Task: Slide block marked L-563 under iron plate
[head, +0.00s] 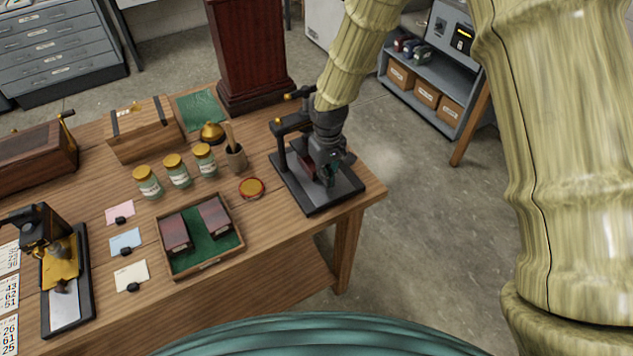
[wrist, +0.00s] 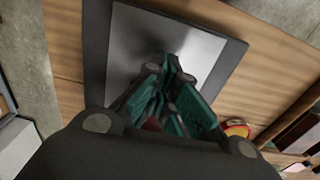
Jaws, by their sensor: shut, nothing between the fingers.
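Two dark red blocks stand in a green-lined wooden tray (head: 205,270), the left block (head: 175,232) and the right block (head: 214,215); I cannot read their marks. A dark press with a flat base (head: 318,203) stands at the table's right corner. Another dark red piece (head: 307,168) shows behind my gripper, within the press; its mark is not readable. My gripper (head: 330,181) is shut and empty, pointing down over the press base. In the wrist view its teal fingers (wrist: 172,66) are together above the grey metal surface (wrist: 135,45). I cannot tell which part is the iron plate.
Left of the press are a red-and-yellow tin (head: 251,188), a brush pot (head: 236,158), a brass bell (head: 212,132) and several jars (head: 177,170). A second press (head: 62,265) stands at far left. The floor right of the table is open.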

